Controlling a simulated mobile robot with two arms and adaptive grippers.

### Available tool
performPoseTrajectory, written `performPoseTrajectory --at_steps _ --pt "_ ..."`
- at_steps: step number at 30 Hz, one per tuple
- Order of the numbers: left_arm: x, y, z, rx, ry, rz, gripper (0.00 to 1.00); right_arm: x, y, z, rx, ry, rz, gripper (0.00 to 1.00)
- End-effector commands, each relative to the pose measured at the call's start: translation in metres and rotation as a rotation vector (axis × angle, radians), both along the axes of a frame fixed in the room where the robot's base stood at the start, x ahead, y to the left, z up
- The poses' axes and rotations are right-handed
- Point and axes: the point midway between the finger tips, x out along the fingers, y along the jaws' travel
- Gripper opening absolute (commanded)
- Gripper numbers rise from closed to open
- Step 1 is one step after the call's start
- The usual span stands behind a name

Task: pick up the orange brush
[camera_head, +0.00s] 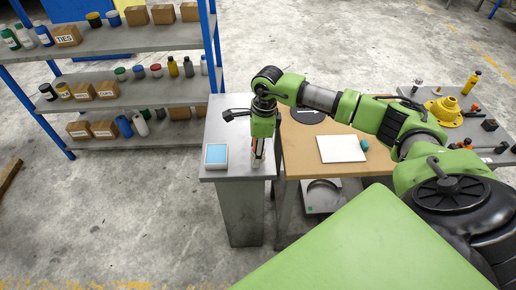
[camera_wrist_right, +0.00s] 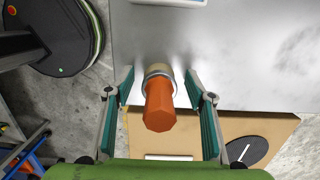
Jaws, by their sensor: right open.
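The orange brush (camera_wrist_right: 159,108) stands out toward the camera in the right wrist view, with an orange handle and a pale tan and metallic collar behind it. My right gripper (camera_wrist_right: 160,76) is open, with one teal-padded finger on each side of the brush and visible gaps to both. In the head view my right gripper (camera_head: 258,163) points down over the grey metal stand (camera_head: 236,183), and the arm and fingers largely hide the brush there. My left gripper is in neither view.
A white device with a blue top (camera_head: 216,155) sits on the stand, left of the gripper. The wooden-topped table (camera_head: 300,160) adjoins on the right, with a white sheet (camera_head: 341,149) and a dark disc (camera_head: 307,116). A stocked shelf rack (camera_head: 140,92) stands at left.

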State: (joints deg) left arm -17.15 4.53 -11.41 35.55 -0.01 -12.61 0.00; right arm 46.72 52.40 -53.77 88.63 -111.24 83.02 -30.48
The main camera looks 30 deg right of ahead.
Motion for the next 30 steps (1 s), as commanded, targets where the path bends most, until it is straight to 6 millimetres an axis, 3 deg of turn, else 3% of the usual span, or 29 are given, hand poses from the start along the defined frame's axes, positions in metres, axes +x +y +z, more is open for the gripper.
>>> performPoseTrajectory --at_steps 2,7,8,22,27,30 --pt "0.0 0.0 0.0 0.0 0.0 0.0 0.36 0.0 0.0 0.0 0.0 0.0 0.0 0.5" --pt "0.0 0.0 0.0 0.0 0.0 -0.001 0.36 0.0 0.0 0.0 0.0 0.0 0.0 0.11" --pt "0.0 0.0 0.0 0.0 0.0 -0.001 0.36 0.0 0.0 0.0 0.0 0.0 0.0 0.08" --pt "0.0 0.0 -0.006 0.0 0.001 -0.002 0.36 0.001 0.001 0.008 0.001 -0.003 0.001 0.08" --pt "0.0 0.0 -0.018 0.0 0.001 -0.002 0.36 0.002 0.0 0.031 0.001 -0.007 0.001 0.08" --pt "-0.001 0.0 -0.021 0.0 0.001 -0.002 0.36 -0.017 -0.005 0.05 -0.002 -0.005 0.002 0.08"
